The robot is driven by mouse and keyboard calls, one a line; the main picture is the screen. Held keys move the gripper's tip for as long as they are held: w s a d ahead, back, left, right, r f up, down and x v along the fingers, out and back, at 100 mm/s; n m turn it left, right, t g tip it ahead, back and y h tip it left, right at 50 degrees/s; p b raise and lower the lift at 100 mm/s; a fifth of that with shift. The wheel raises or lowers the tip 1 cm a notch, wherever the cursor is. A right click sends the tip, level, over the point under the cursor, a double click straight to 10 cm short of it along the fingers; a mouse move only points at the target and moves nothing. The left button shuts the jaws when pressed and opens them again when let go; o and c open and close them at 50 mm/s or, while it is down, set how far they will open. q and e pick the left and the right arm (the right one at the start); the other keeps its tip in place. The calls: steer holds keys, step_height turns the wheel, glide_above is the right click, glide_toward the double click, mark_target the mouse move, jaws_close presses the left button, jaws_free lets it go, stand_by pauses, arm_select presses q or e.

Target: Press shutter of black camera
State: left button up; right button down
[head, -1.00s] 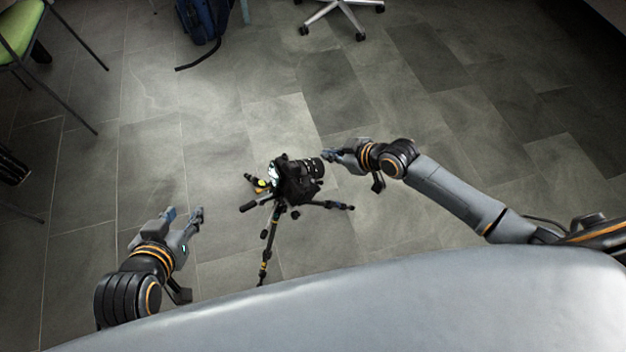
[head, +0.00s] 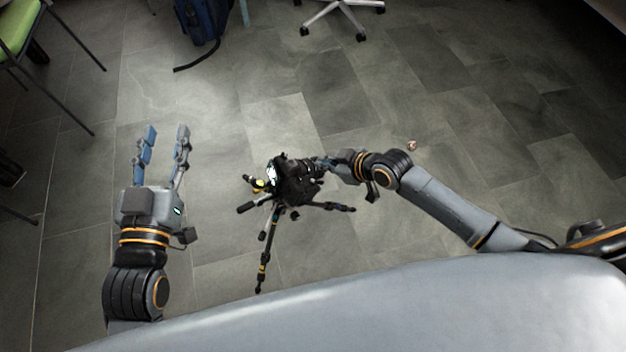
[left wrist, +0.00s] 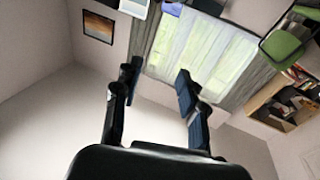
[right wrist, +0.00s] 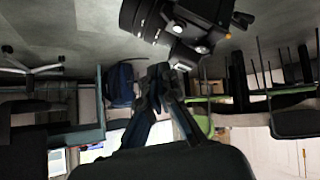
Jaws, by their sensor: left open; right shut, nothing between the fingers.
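The black camera (head: 292,184) is mounted on a tripod (head: 264,250) at the middle of the head view. In the right wrist view the camera body (right wrist: 200,14) is at the top, its lens (right wrist: 143,18) pointing left. My right gripper (head: 322,163) is shut and empty, its fingertips close beside the camera's right side. In the right wrist view its fingertips (right wrist: 160,74) are just under the camera; contact cannot be told. My left gripper (head: 167,132) is open and empty, well left of the camera. In the left wrist view its fingers (left wrist: 158,75) are spread with nothing between.
Grey tiled floor surrounds the tripod, with free room around it. A green chair (head: 16,28), a blue backpack (head: 203,20) and a wheeled chair base (head: 338,12) stand at the back.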

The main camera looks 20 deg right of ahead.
mark_target(312, 181)
arm_select(q)
step_height(312, 181, up, 6)
steer(key=s+t+h+b, duration=0.1)
steer(key=t, duration=0.2)
steer(key=shift+s+d+t, duration=0.2)
steer(key=shift+d+t, duration=0.05)
steer(key=shift+t, duration=0.15)
arm_select(e)
steer(key=shift+s+a+f, duration=0.1)
steer(key=shift+a+f, duration=0.25)
steer(key=shift+f, duration=0.4)
steer(key=shift+s+a+f, duration=0.1)
steer(key=shift+a+f, duration=0.2)
steer(key=shift+f, duration=0.4)
arm_select(q)
steer(key=shift+f, duration=0.1)
arm_select(e)
steer(key=shift+f, duration=0.15)
arm_select(q)
steer(key=shift+w+f, duration=0.1)
steer(key=shift+f, duration=0.05)
arm_select(e)
steer(key=shift+a+f, duration=0.2)
steer(key=shift+f, duration=0.05)
